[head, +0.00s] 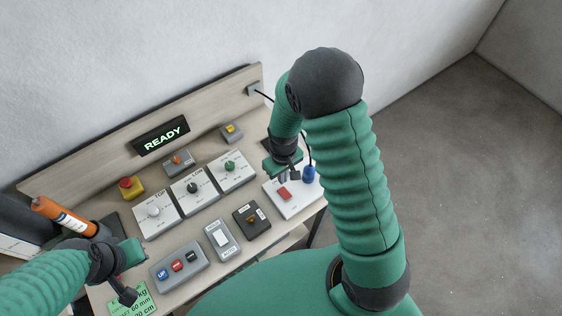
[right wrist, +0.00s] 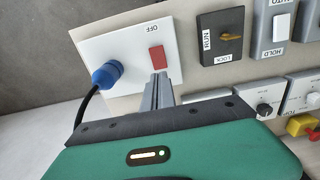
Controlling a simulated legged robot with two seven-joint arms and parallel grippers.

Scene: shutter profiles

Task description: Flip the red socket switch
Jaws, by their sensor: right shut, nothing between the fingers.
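The red socket switch (head: 284,193) is a red rocker on a white socket plate (head: 300,207) at the right end of the panel. In the right wrist view the red switch (right wrist: 157,57) sits on the white plate (right wrist: 120,42), near an "OFF" label. A blue plug (head: 309,174) with a black cable is in the same plate; it also shows in the right wrist view (right wrist: 106,75). My right gripper (head: 290,176) is shut and empty, its fingertips (right wrist: 160,76) close to the switch's edge; contact cannot be told. My left gripper (head: 134,272) is at the lower left, away from the switch.
The bench holds dial boxes (head: 195,190), a RUN/LOCK box (head: 252,220), a HOLD/AUTO switch (head: 221,238), a button box (head: 179,267) and a yellow-based red button (head: 131,187). A READY display (head: 161,136) is on the backboard. Open floor lies at right.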

